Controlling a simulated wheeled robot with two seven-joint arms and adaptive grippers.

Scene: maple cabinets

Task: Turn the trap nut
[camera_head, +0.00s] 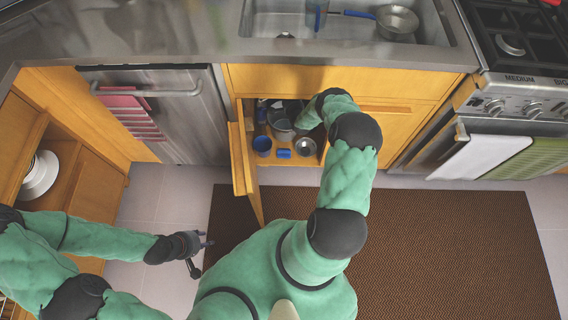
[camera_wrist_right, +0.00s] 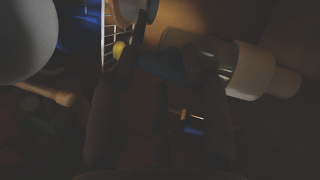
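My right arm reaches into the open cabinet (camera_head: 281,150) under the sink, and its gripper is hidden there in the head view. The right wrist view is very dark. A pale, stepped cylinder (camera_wrist_right: 252,72) lies at the upper right, perhaps the drain pipe with its trap nut; I cannot tell for sure. Dark parts of my right gripper (camera_wrist_right: 168,65) show near the middle; whether they grip anything is unclear. My left gripper (camera_head: 202,255) is open and empty above the floor, left of the cabinet door (camera_head: 240,160).
A blue cup (camera_head: 262,144), a small blue item (camera_head: 284,154) and a metal bowl (camera_head: 305,147) stand at the cabinet's front. The open door juts outward. The stove (camera_head: 510,90) is on the right and the dishwasher (camera_head: 165,115) on the left. A brown rug (camera_head: 450,245) covers clear floor.

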